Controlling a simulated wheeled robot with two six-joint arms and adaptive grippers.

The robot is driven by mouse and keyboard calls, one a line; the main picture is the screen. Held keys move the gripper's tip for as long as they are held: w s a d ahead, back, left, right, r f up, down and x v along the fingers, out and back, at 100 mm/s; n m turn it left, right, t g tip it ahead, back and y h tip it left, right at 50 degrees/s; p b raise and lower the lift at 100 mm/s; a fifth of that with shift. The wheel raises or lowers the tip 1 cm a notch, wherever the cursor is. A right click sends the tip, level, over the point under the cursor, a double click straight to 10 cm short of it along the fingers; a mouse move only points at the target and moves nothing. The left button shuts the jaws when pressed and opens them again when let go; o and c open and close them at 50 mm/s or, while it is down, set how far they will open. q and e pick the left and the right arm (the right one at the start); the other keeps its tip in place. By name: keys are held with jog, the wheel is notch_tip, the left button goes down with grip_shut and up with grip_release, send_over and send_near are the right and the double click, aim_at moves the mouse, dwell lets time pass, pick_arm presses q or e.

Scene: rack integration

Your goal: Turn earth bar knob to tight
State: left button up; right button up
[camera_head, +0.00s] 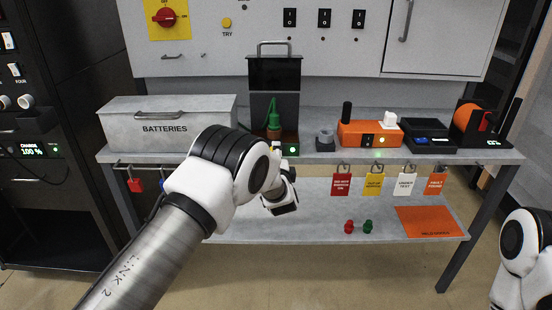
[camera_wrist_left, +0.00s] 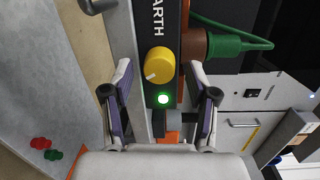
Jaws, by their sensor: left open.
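The earth bar (camera_wrist_left: 168,20), with "ARTH" showing of its label, runs down the left wrist view. Its yellow round knob (camera_wrist_left: 159,60) has a white mark pointing to the lower left in that view. A green light (camera_wrist_left: 163,99) glows just below the knob. My left gripper (camera_wrist_left: 167,82) is open, one finger on each side of the bar. The knob lies between and slightly beyond the fingertips, apart from them. My right gripper is out of view.
A green cable (camera_wrist_left: 230,38) with a brown plug joins beside the knob. In the head view, a batteries box (camera_head: 165,125), an orange device (camera_head: 369,133) and a black tray (camera_head: 430,137) stand on the bench. Hanging tags (camera_head: 341,184) line its front edge.

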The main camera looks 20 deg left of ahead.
pick_arm(q)
jog(key=v, duration=1.2)
jog(key=s+a+f+n+g+h+p, duration=0.15)
jog(key=s+a+f+g, duration=0.3)
jog(key=s+f, duration=0.55)
jog(key=s+a+f+n+g+p, duration=0.1)
jog(key=s+a+f+g+p, duration=0.25)
jog(key=s+a+f, duration=0.45)
jog(key=s+d+f+n+g+h, duration=0.1)
jog(key=s+n, duration=0.3)
jog(key=s, duration=0.4)
jog(key=s+d+f+n+g+h, duration=0.2)
jog(key=s+d+f+n+g, duration=0.1)
jog(key=s, duration=0.6)
jog(key=s+d+f+n+g+h, duration=0.2)
jog(key=s+n+g, duration=0.2)
jog(key=s, duration=0.5)
jog(key=shift+s+n, duration=0.25)
jog(key=shift+n, duration=0.6)
